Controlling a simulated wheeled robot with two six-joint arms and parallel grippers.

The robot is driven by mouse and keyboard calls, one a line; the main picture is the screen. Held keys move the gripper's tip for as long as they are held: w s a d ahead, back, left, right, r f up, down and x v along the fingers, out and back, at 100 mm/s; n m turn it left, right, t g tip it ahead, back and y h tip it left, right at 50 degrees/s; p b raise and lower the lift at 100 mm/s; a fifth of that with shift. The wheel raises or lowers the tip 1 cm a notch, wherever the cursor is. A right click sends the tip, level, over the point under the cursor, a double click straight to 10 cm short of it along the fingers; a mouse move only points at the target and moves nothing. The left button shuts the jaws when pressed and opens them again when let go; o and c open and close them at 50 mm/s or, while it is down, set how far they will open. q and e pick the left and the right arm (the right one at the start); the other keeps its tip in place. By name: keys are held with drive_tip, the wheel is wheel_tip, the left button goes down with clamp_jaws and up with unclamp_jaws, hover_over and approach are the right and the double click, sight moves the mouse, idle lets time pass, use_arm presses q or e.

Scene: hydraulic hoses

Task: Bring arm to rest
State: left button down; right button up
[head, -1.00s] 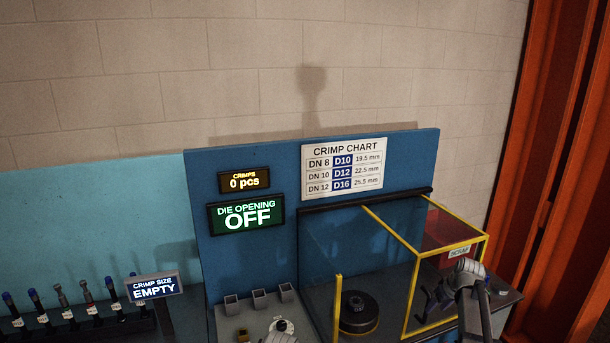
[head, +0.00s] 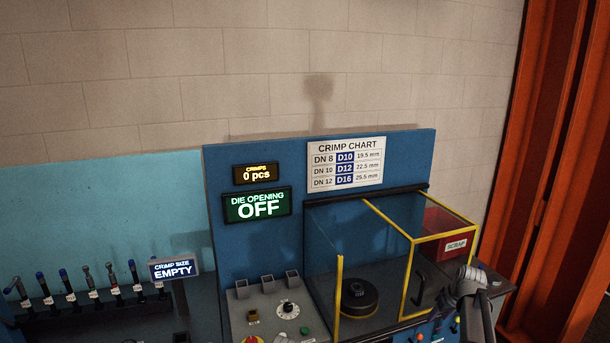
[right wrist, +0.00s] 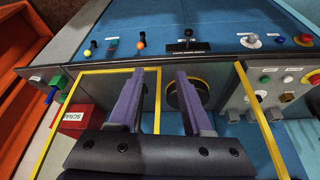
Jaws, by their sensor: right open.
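My right arm (head: 470,285) comes up at the lower right of the head view, in front of the scrap end of the crimping station; its fingertips cannot be made out there. In the right wrist view my right gripper (right wrist: 160,78) is open. My left gripper is not in view.
A red scrap bin (head: 440,235) stands at the guard's right end. A control panel (head: 265,318) with knobs is left of the guard. Several hose ends stand in a rack (head: 90,310) at far left. The signs read "OFF" (head: 257,206) and "EMPTY" (head: 174,269).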

drive_tip(key=s+a+f+n+g+b, duration=0.1)
drive_tip(key=s+a+f+b, duration=0.2)
drive_tip(key=a, duration=0.6)
drive_tip(key=s+a+f+g+b, duration=0.1)
drive_tip(key=s+a+f+b, duration=0.2)
drive_tip(key=a, duration=0.6)
use_arm(q)
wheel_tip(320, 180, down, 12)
drive_tip(key=b, duration=0.5)
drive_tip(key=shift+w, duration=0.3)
use_arm(e)
drive_tip(key=s+a+f+g+h, duration=0.1)
drive_tip(key=s+a+f, duration=0.2)
drive_tip(key=s+a, duration=0.5)
drive_tip(key=s+a+f+n+g+h, duration=0.1)
drive_tip(key=s+a+f, duration=0.3)
drive_tip(key=s+a, duration=0.5)
drive_tip(key=s, duration=0.5)
drive_tip(key=shift+s+f+g, duration=0.15)
drive_tip(key=shift+f+g, duration=0.05)
drive_tip(key=shift+g, duration=0.2)
